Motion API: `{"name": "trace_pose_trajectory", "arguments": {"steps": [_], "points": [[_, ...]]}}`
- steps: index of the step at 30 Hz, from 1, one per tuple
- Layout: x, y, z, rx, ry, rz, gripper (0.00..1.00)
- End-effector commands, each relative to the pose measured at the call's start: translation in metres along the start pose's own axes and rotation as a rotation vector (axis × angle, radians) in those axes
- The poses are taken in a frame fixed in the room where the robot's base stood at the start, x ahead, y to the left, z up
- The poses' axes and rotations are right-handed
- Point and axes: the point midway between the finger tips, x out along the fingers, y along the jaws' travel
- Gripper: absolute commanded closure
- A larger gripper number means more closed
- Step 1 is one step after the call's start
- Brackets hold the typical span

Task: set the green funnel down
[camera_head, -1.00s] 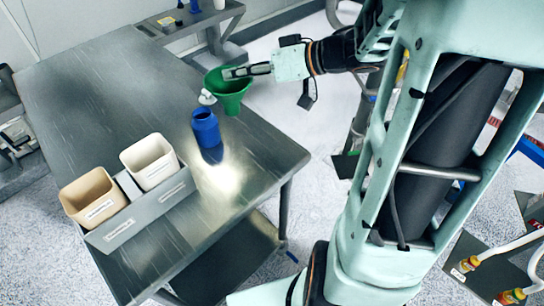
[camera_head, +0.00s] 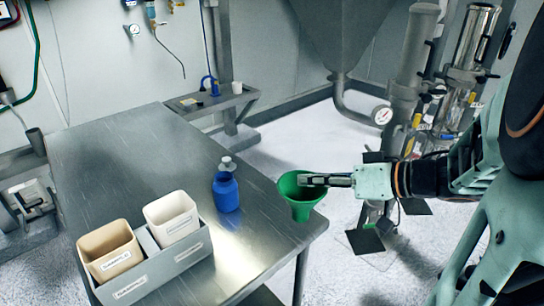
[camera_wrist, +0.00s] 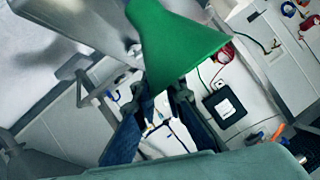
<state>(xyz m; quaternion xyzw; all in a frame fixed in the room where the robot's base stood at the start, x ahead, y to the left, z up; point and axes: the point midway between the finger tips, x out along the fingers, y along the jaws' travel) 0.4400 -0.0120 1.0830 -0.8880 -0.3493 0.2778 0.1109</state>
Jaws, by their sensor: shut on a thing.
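The green funnel (camera_head: 301,208) is in my gripper (camera_head: 312,181) near the right edge of the metal table (camera_head: 130,150). My gripper is shut on the funnel's rim from the right. The funnel is roughly upright, wide mouth up and spout down. I cannot tell whether its spout touches the table or hangs beside the edge. In the wrist view the funnel (camera_wrist: 172,45) fills the upper middle, between the finger ends (camera_wrist: 160,95).
A grey holder (camera_head: 160,274) carries a beige bin (camera_head: 108,252) and a white bin (camera_head: 172,218) at the front left. The table's back middle is clear.

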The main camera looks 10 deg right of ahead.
Motion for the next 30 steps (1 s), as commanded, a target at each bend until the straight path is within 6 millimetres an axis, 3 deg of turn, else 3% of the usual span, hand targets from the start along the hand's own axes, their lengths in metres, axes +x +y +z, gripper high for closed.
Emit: {"name": "trace_pose_trajectory", "arguments": {"steps": [6, 12, 23, 27, 30], "points": [[0.05, 0.038, -0.008, 0.001, -0.001, -0.003, 1.0], [0.083, 0.066, 0.003, 0.003, 0.0, -0.003, 1.0], [0.107, 0.086, 0.011, 0.002, 0.0, -0.002, 1.0], [0.116, 0.095, 0.031, 0.004, 0.0, -0.001, 1.0], [0.118, 0.097, 0.035, 0.001, 0.001, 0.0, 1.0]]}}
